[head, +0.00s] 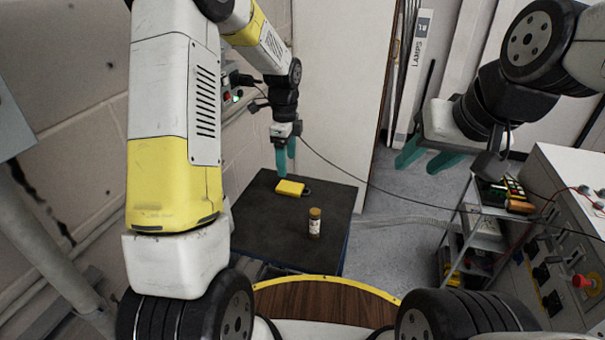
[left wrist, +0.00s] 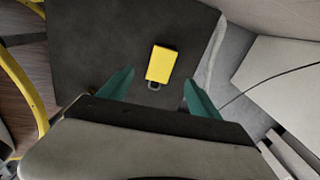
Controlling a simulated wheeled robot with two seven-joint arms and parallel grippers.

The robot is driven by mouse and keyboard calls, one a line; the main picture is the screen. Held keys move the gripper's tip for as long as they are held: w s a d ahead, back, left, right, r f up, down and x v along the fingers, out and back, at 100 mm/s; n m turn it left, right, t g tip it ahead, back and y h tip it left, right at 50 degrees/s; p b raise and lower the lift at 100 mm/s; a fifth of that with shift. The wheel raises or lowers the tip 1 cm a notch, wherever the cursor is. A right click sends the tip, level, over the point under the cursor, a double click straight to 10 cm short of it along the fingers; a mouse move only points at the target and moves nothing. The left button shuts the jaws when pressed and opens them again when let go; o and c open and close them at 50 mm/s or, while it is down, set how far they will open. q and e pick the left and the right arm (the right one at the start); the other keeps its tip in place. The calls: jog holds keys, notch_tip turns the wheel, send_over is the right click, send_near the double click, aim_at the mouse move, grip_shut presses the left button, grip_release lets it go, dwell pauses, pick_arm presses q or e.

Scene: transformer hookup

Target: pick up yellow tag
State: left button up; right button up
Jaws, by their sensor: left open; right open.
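The yellow tag (head: 289,188) lies flat on the dark top of a small table (head: 260,232). In the left wrist view the tag (left wrist: 160,64) shows as a yellow rectangle with a small dark loop at its near end. My left gripper (head: 285,162) points down above the table, just behind the tag in the head view. Its teal fingers are open, and in the left wrist view the fingertips (left wrist: 160,88) stand apart on either side of the tag's loop end. My right gripper (head: 421,160) is open and empty, in the air right of the table.
A small brown bottle (head: 314,222) with a white label stands on the table in front of the tag. A grey rack (head: 474,238) and a control panel (head: 570,250) with a red knob stand at the right. A thin black cable crosses behind the table.

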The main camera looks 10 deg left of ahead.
aim_at(291, 187)
pick_arm(q)
jog(key=shift+w+d+f+m, duration=0.1)
jog(key=shift+w+f+m, duration=0.1)
jog(key=shift+f, duration=0.25)
jog(key=shift+w+d+f+m, duration=0.1)
jog(key=shift+f+m, duration=0.1)
jog(key=shift+f, duration=0.2)
jog(key=f, duration=0.7)
jog(key=shift+s+d+f, duration=0.1)
jog(key=shift+d+f, duration=0.05)
jog(key=shift+d, duration=0.05)
jog(key=c, duration=1.4)
jog(key=shift+c, duration=0.2)
